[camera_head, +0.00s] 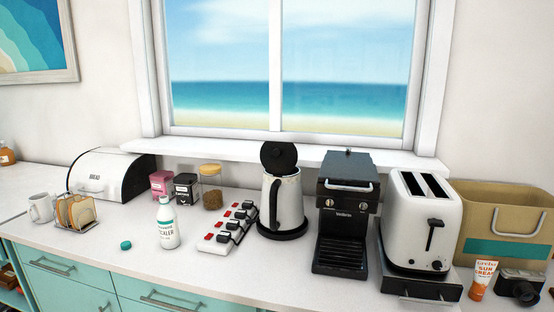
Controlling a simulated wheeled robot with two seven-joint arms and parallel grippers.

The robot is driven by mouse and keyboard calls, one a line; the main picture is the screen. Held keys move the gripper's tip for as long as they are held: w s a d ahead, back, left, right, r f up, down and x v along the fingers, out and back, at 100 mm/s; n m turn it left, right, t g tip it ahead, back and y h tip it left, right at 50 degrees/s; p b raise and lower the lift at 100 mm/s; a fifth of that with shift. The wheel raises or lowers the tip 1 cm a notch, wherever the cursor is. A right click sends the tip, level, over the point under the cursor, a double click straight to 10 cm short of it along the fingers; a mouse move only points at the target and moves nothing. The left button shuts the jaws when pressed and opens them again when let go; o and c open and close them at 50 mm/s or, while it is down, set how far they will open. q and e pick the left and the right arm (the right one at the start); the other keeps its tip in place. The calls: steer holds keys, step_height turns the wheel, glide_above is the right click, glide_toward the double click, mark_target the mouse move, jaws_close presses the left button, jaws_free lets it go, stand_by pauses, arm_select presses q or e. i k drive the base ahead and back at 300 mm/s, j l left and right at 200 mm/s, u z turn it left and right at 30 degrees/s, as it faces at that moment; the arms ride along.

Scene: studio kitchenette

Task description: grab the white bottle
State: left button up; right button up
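The white bottle (166,224) stands upright on the white counter, left of the middle of the head view. It has a teal band and dark lettering that seems to read "scaler". Its narrow white neck shows no coloured cap. A small teal cap (126,245) lies on the counter to the left of the bottle, apart from it. Neither of my grippers is in view, and nothing touches the bottle.
A power strip (227,229) with plugs lies right of the bottle, then a kettle (285,203), coffee machine (343,215) and toaster (421,222). Tins and a jar (211,187) stand behind; a toast rack (76,213) is left. The counter's front edge is clear.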

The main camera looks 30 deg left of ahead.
mark_target(167, 222)
steer(key=i+u, duration=0.1)
steer(key=u, duration=2.05)
